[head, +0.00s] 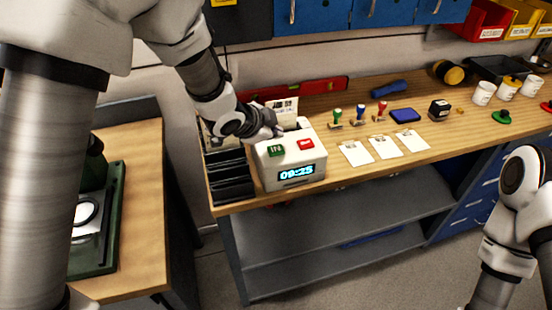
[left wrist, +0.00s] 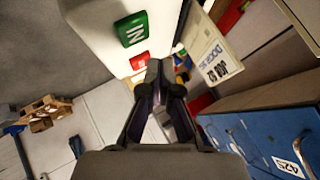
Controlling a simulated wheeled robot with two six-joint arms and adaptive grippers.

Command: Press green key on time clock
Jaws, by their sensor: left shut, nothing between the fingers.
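The time clock (head: 300,170) is a white box with a blue lit display reading 09:25, standing on the wooden bench. Its green key (head: 276,150), marked IN, is on the left of the top face. Its red key (head: 306,144) is to the right. My left gripper (head: 274,131) is shut and empty, just behind the green key at the clock's back part. In the left wrist view the green key (left wrist: 131,29) and the red key (left wrist: 139,61) show beyond the shut fingertips (left wrist: 155,70). I cannot tell whether they touch the clock. My right gripper is out of the head view.
A black card rack (head: 230,178) stands left of the clock. White cards (head: 384,147), stamps (head: 359,115) and a blue ink pad (head: 405,115) lie to the right. A red level (head: 310,89) is behind. Blue cabinets (head: 310,15) hang above.

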